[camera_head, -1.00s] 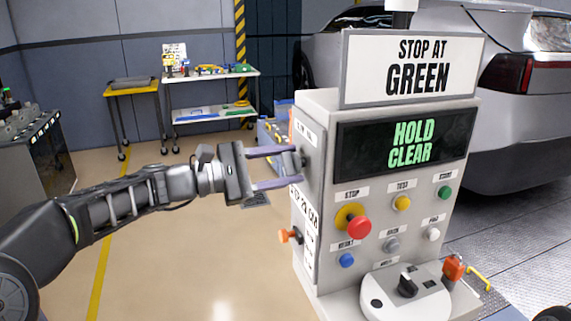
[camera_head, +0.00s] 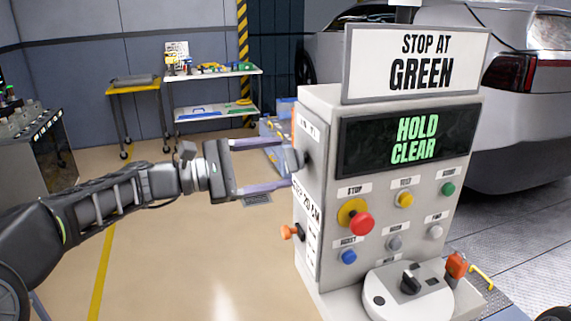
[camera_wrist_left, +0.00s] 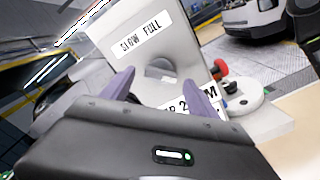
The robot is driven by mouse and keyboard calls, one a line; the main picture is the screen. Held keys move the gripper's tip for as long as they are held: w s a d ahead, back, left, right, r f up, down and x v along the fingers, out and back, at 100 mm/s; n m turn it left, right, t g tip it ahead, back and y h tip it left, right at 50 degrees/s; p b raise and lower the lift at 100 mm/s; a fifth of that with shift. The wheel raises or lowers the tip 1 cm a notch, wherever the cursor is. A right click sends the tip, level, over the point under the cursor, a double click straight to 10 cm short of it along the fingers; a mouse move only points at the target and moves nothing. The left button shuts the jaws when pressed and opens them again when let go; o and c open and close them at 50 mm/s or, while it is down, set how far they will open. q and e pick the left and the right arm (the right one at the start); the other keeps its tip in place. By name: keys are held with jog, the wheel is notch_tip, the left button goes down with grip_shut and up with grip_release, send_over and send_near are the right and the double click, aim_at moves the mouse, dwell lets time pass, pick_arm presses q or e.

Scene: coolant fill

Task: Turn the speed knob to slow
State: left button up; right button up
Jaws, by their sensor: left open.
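The speed knob (camera_head: 296,159) is a dark grey knob on the left side face of the white console (camera_head: 312,265). It also shows in the left wrist view (camera_wrist_left: 160,69), below a label reading SLOW FULL (camera_wrist_left: 141,35). My left gripper (camera_head: 287,162) is open, with one purple finger above the knob and one below it in the head view. In the wrist view the knob lies between and just beyond the two fingertips (camera_wrist_left: 160,78). I cannot tell whether the fingers touch it. The knob's exact pointing is hard to read. My right gripper is not in view.
An orange-handled knob (camera_head: 292,232) sticks out lower on the same side face. The console front has several buttons, a red stop button (camera_head: 361,223) and a screen (camera_head: 405,138) reading HOLD CLEAR. A silver car (camera_head: 410,55) stands behind.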

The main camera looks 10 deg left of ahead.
pick_arm(q)
jog(key=v, duration=0.4)
jog(key=shift+s+a+b, duration=0.25)
jog(key=shift+b, duration=0.15)
